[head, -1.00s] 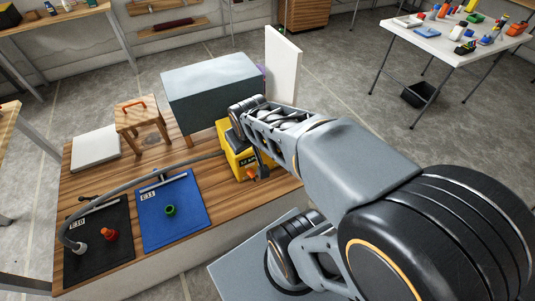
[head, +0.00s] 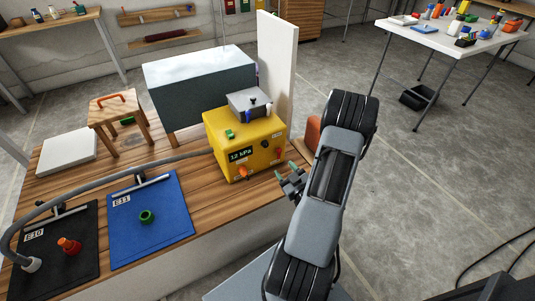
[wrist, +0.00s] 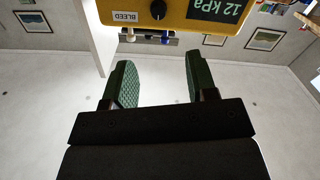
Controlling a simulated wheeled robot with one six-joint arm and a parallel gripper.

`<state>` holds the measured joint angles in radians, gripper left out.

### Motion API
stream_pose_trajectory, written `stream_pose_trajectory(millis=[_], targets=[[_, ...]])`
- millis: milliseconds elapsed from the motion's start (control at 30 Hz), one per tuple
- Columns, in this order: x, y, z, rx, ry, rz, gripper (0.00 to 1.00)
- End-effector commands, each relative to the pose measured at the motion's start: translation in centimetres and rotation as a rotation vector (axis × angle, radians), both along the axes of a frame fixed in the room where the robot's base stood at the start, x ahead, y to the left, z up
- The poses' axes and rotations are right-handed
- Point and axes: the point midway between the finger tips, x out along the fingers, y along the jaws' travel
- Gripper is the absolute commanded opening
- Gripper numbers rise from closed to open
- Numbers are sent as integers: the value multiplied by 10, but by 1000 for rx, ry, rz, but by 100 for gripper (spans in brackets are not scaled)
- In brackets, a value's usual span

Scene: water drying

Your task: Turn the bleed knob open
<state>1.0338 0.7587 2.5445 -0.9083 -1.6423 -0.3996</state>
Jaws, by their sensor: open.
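The yellow box (head: 231,128) stands on the wooden bench, its display reading 12 kPa. A black knob (head: 265,143) sits on its front face; in the wrist view the black knob (wrist: 158,10) is beside a label reading BLEED, at the top edge and partly cut off. My gripper (head: 287,173) is in front of the box's lower right, apart from it. In the wrist view my gripper (wrist: 158,70) has its two green-padded fingers spread with nothing between them. The knob lies beyond the fingertips, roughly in line with the gap.
A grey block (head: 200,85) and a white upright panel (head: 277,70) stand behind the box. A grey hose (head: 110,177) runs left over black (head: 75,275) and blue (head: 178,225) mats. A small stool (head: 118,115) is at the back left.

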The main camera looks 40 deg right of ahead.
Motion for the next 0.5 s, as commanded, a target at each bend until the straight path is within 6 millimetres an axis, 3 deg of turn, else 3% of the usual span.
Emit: stream_pose_trajectory(millis=[267,500], targets=[[14,-3,-9,0,-32,-3,52],[55,-7,-8,0,-36,-2,52]])
